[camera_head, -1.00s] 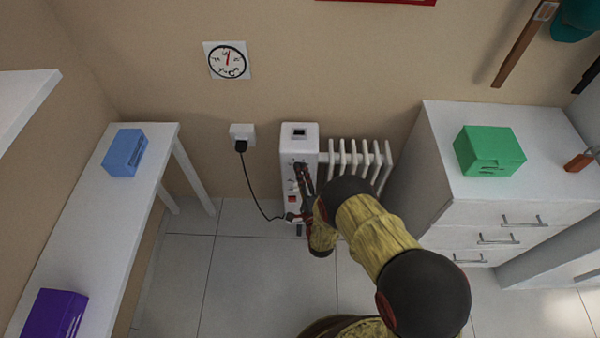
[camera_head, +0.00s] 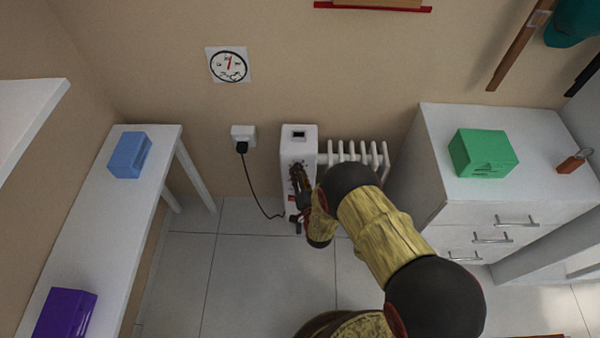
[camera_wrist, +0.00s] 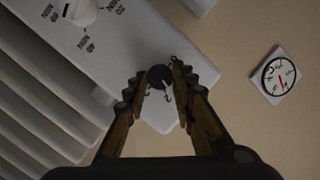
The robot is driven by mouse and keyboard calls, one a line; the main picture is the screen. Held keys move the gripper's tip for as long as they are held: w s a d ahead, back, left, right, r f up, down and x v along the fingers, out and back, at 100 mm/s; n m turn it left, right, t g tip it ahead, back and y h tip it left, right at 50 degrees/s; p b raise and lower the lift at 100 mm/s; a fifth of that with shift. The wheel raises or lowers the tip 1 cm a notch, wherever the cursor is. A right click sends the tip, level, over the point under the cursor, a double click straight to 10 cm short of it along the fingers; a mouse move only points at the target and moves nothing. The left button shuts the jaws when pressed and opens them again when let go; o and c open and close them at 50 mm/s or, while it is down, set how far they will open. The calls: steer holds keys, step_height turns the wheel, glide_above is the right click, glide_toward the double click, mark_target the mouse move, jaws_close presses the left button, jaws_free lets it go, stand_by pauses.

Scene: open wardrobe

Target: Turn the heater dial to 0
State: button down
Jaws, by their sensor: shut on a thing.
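The white heater (camera_head: 309,146) stands against the wall in the head view, its front panel partly covered by my gripper (camera_head: 297,172). In the wrist view, a dark round dial (camera_wrist: 159,76) with a pale pointer sits on the white panel (camera_wrist: 125,50). My gripper (camera_wrist: 160,82) has a fingertip on each side of the dial and is shut on it. The pale pointer slants toward the lower right of the wrist picture. Small marks ring the dial, too small to read surely. A second, white dial (camera_wrist: 82,10) shows at the top of the wrist view.
The heater's ribs (camera_head: 350,155) are beside my arm. A plug (camera_head: 242,146) and cable are left of the heater. A white bench (camera_head: 110,205) stands left and a white drawer unit (camera_head: 470,208) right. A round clock-like gauge (camera_head: 228,65) hangs above.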

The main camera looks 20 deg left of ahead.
steer(key=n+h, duration=0.2)
steer(key=n, duration=0.3)
steer(key=n+h+p, duration=0.1)
steer(key=n+h, duration=0.2)
steer(key=n, duration=0.2)
steer(key=a+n+t+h, duration=0.1)
steer(key=n+h, duration=0.1)
steer(key=n, duration=0.3)
steer(key=shift+s+h, duration=0.25)
steer(key=shift+h, duration=0.05)
steer(key=shift+a+n, duration=0.1)
steer(key=shift+n, duration=0.3)
stand_by(0.5)
steer(key=c, duration=1.5)
jaws_free()
steer(key=v, duration=1.2)
steer(key=shift+f, duration=0.15)
